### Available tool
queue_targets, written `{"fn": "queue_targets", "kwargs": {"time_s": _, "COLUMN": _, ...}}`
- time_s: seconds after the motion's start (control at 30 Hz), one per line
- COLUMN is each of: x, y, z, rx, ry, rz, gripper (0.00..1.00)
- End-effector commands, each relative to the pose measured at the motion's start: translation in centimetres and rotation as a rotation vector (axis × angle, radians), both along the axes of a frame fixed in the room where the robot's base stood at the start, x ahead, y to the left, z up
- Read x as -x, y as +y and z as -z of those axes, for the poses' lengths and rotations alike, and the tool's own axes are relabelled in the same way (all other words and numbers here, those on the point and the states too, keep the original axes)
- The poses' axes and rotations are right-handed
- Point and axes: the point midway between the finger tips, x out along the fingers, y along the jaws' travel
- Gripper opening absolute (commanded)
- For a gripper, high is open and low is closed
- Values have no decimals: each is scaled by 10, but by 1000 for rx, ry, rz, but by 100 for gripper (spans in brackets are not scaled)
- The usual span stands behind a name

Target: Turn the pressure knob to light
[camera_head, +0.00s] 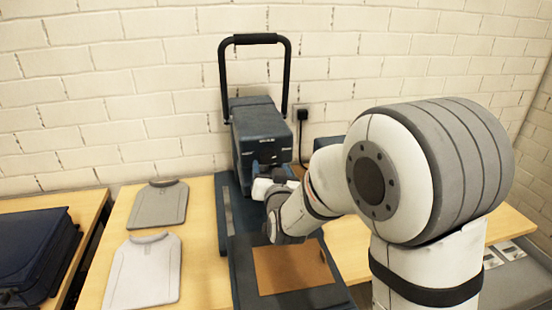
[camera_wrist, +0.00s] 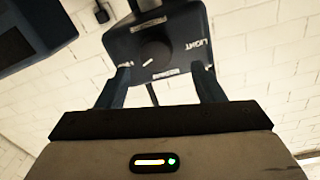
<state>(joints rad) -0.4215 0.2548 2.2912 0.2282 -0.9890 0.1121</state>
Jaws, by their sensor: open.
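The dark blue heat press (camera_head: 262,136) stands on the table against the wall, its black handle raised. In the wrist view its front face (camera_wrist: 186,47) carries a round dark pressure knob (camera_wrist: 153,51). A short white mark lies low on the knob, away from the word LIGHT at its right. My gripper (camera_wrist: 162,78) is open, with its two blue fingers apart on the left and right below the knob. Nothing is between them. I cannot tell how far the fingertips are from the face. In the head view my gripper (camera_head: 266,180) is in front of the press, and the knob is hidden.
A brown pad (camera_head: 290,268) lies on the press's lower plate, beneath my arm. A grey folded shirt (camera_head: 159,206) and a white one (camera_head: 143,272) lie at left on the table. A dark blue bag (camera_head: 35,250) is farther left. A cable runs to a wall socket (camera_head: 302,113).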

Motion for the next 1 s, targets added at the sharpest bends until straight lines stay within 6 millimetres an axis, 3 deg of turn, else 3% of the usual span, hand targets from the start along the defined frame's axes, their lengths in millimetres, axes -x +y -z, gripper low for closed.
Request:
{"fn": "queue_targets", "kwargs": {"time_s": 0.1, "x": -21, "y": 0, "z": -2, "rx": 1, "ry": 2, "rz": 8, "gripper": 62}}
{"fn": "queue_targets", "kwargs": {"time_s": 0.3, "x": -44, "y": 4, "z": -1, "rx": 0, "ry": 1, "rz": 10, "gripper": 62}}
{"fn": "queue_targets", "kwargs": {"time_s": 0.67, "x": -50, "y": 5, "z": 0, "rx": 1, "ry": 2, "rz": 10, "gripper": 62}}
{"fn": "queue_targets", "kwargs": {"time_s": 1.0, "x": -50, "y": 4, "z": 0, "rx": 0, "ry": 2, "rz": 11, "gripper": 36}}
